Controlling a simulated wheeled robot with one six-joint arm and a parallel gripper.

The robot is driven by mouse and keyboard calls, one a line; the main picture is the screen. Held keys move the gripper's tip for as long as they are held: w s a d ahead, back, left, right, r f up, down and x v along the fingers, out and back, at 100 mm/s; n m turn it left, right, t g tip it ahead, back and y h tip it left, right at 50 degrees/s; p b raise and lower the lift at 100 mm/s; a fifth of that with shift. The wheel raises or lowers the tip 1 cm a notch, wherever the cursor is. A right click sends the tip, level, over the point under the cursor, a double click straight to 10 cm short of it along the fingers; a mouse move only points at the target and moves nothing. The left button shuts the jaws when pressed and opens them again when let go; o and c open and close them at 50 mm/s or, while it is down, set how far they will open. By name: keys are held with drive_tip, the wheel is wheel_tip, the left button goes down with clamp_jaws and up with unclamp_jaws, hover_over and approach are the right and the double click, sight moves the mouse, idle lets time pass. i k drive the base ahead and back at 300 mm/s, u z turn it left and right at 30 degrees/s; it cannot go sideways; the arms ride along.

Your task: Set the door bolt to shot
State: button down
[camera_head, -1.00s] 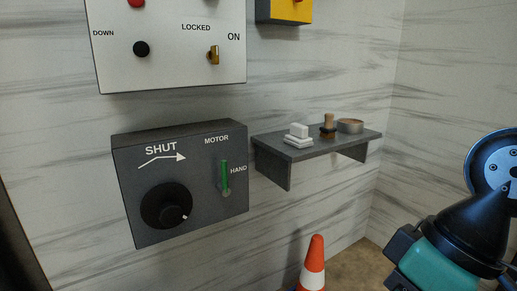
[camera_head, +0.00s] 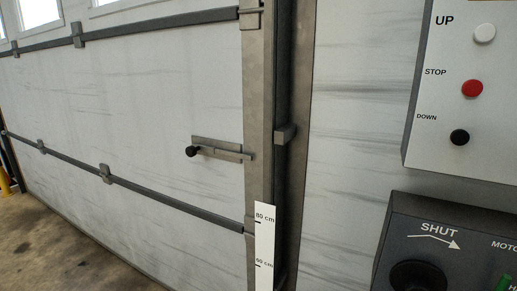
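The door bolt (camera_head: 222,148) is a grey sliding bar on a plate with a black round knob (camera_head: 191,151) at its left end. It is mounted on the white marbled door (camera_head: 150,110), near the door's right edge. The bar's right tip is close to the grey door frame post (camera_head: 258,120); I cannot tell whether it enters a keeper. A small grey block (camera_head: 285,134) sits on the frame further right. My gripper is not in view.
A white panel (camera_head: 440,150) with UP, STOP and DOWN buttons is at the upper right. A dark box (camera_head: 445,215) marked SHUT is below it. A height scale (camera_head: 264,245) stands by the frame. The floor (camera_head: 60,240) at lower left looks clear.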

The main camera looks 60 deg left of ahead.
sight(191, 151)
drive_tip(key=u, duration=2.7)
drive_tip(key=i, duration=1.25)
drive_tip(key=z, duration=0.1)
